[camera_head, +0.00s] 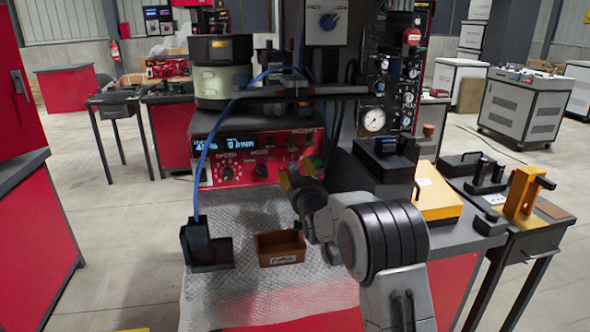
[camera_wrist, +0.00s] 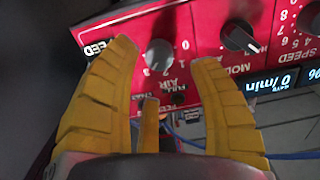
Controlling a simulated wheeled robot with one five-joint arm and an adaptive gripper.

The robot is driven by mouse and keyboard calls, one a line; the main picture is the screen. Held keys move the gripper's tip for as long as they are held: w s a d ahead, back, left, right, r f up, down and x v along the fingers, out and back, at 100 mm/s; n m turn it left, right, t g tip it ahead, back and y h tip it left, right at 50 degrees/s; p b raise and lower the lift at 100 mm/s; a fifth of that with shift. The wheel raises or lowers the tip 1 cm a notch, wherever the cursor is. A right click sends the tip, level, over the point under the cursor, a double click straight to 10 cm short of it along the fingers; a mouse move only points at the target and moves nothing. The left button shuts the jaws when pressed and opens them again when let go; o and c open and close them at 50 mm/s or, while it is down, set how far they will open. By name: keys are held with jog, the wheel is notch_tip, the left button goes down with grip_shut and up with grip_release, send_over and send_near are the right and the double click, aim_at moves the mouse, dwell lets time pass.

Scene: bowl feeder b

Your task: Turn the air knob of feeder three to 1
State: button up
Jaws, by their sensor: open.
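The air knob (camera_wrist: 159,54) is a round grey dial on a red control panel (camera_wrist: 200,25), which appears upside down in the wrist view. The words FULL and AIR and some scale figures, with a 0 to its right, are printed around it. I cannot read its pointer clearly. My gripper (camera_wrist: 165,52) is open, with its yellow fingers to the left and right of the knob in the picture; I see no contact. In the head view my gripper (camera_head: 296,173) is at the right part of the feeder's red panel (camera_head: 240,150) and partly covers it there.
A mode knob (camera_wrist: 240,40) with a white pointer and a display (camera_wrist: 272,83) lie to the right in the wrist view. A brown bin (camera_head: 280,245) and a dark holder (camera_head: 208,247) stand before the panel. A blue hose (camera_head: 212,135) arches on the left.

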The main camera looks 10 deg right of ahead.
aim_at(294, 168)
jog(key=shift+w, duration=2)
jog(key=shift+o, duration=0.2)
jog(key=c, duration=0.8)
jog(key=shift+r, duration=0.15)
grip_shut()
